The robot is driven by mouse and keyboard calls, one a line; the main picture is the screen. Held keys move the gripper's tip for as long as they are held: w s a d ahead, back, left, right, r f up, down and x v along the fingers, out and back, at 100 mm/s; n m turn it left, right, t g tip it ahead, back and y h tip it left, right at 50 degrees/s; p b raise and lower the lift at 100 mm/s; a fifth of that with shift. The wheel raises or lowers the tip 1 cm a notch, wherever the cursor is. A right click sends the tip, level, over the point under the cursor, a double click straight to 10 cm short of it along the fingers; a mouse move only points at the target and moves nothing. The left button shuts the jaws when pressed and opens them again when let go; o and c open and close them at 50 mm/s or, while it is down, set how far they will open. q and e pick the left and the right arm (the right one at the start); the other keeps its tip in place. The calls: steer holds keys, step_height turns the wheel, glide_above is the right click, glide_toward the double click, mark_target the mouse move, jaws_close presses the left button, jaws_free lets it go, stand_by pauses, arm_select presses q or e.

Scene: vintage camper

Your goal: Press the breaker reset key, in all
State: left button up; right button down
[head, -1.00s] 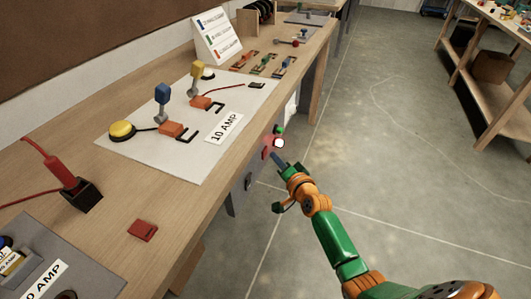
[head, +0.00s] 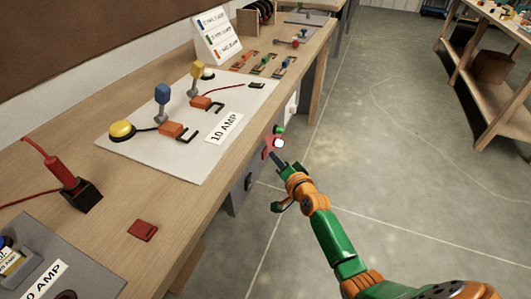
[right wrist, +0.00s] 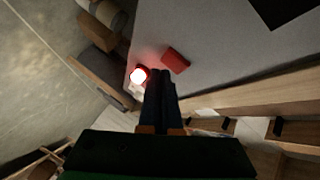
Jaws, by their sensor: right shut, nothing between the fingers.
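A grey breaker panel (right wrist: 215,65) is on the front of the workbench. It carries a red block-shaped key (right wrist: 175,60) and a glowing red lamp (right wrist: 138,75). In the head view the lamp (head: 278,143) shows as a bright white spot just past my fingertips, with red (head: 267,152) beside it. My right gripper (head: 274,154) is shut and empty and points at the panel. In the right wrist view its dark fingers (right wrist: 161,78) end just short of the key in the picture; I cannot tell whether they touch it. My left gripper is out of view.
The workbench (head: 185,215) holds a white board (head: 150,135) with a yellow button, levers and a 10 AMP label. A red block (head: 143,231) and a red plug (head: 65,178) are nearer. Open floor (head: 400,120) lies right, beyond it another bench (head: 490,100).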

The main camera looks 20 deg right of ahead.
steer(key=shift+w+a, duration=0.2)
steer(key=shift+w+a, duration=0.25)
stand_by(0.7)
stand_by(0.4)
steer(key=shift+s+d, duration=0.5)
steer(key=shift+s, duration=0.05)
steer(key=shift+d, duration=0.1)
steer(key=shift+s+d, duration=1.7)
steer(key=shift+s, duration=0.1)
